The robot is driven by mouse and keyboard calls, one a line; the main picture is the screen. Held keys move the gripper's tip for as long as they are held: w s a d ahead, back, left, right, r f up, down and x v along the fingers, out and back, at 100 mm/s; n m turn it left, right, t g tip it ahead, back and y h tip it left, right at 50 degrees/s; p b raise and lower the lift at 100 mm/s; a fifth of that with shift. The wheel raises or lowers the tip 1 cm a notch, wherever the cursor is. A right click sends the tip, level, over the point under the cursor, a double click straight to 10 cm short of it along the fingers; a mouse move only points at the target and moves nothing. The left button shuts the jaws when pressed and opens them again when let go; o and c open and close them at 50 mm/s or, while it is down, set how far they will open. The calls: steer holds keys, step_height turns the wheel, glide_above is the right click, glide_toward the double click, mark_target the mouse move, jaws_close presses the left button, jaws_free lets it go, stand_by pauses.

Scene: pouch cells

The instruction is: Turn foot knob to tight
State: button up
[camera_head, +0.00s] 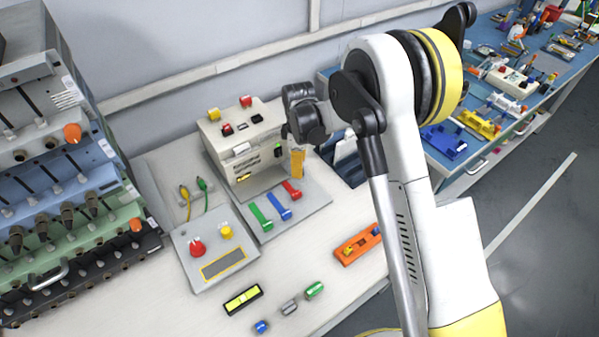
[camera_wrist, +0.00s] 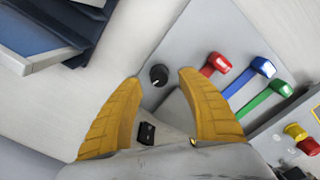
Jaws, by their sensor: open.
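A round black knob (camera_wrist: 158,75) with a light mark on it sits on a grey panel (camera_wrist: 212,22) in the wrist view. I cannot read a label that names it as the foot knob. My gripper (camera_wrist: 159,77) is open, with its yellow fingertips on either side of the knob and gaps to it. Whether the tips are level with the knob or above it I cannot tell. In the head view my gripper (camera_head: 297,164) points down over the back edge of the lever panel (camera_head: 318,208), and the knob cannot be made out there.
Red (camera_wrist: 215,64), blue (camera_wrist: 262,67) and green (camera_wrist: 279,87) levers stand right of the fingers. A black rocker switch (camera_wrist: 146,133) lies between the finger bases. A beige box (camera_head: 237,140) stands close left of my gripper. A blue tray (camera_wrist: 45,45) is at upper left.

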steer(key=shift+f, duration=1.1)
jaws_close()
